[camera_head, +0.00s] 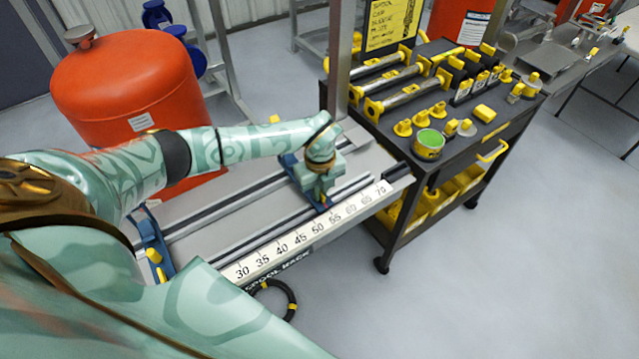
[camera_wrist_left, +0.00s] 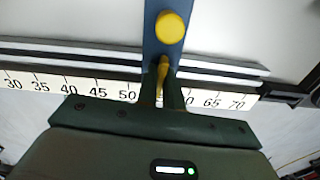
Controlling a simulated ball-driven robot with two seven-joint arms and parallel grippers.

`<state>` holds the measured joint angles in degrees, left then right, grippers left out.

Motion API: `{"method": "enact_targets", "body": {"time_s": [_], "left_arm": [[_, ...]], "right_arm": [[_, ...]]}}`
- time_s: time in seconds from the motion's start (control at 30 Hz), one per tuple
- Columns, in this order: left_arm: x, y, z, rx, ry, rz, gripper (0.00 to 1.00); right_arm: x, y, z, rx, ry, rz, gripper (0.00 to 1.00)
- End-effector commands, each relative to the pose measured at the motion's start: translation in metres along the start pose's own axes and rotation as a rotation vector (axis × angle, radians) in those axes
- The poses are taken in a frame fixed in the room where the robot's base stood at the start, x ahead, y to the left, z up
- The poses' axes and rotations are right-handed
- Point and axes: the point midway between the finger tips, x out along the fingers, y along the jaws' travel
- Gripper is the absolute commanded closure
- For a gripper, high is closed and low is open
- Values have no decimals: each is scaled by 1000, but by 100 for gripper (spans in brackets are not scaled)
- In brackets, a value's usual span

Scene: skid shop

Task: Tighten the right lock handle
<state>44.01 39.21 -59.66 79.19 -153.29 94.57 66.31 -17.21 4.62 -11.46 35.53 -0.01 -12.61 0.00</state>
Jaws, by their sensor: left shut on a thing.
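The right lock handle (camera_wrist_left: 162,72) is a small yellow lever at the front of the right blue carriage (camera_wrist_left: 163,40), seen in the left wrist view below a round yellow knob (camera_wrist_left: 171,27). My left gripper (camera_wrist_left: 163,88) is shut on this lever, with one finger on each side. In the head view my left gripper (camera_head: 322,192) reaches down over the right carriage (camera_head: 290,163), near the 55 to 60 marks, and hides most of it and the lever. My right gripper is not in view.
The rail bench has a number scale (camera_head: 310,232) along its front edge. A left blue carriage (camera_head: 152,240) with yellow parts stands at its left end. An orange tank (camera_head: 125,85) is behind. A black tool cart (camera_head: 445,165) stands to the right. Open floor lies in front.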

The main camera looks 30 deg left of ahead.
Motion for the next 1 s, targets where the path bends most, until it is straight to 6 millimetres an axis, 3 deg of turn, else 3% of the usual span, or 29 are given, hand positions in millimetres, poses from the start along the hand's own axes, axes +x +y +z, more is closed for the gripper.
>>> {"method": "enact_targets", "body": {"time_s": [0.5,0.53,0.6,1.0], "left_arm": [[-1,0,-1,-96,2,0,100],[0,0,0,-98,1,0,86],[0,0,0,-96,1,1,70],[-7,0,0,-95,0,-1,70]], "right_arm": [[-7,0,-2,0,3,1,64],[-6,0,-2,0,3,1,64],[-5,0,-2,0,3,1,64],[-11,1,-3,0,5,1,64]]}}
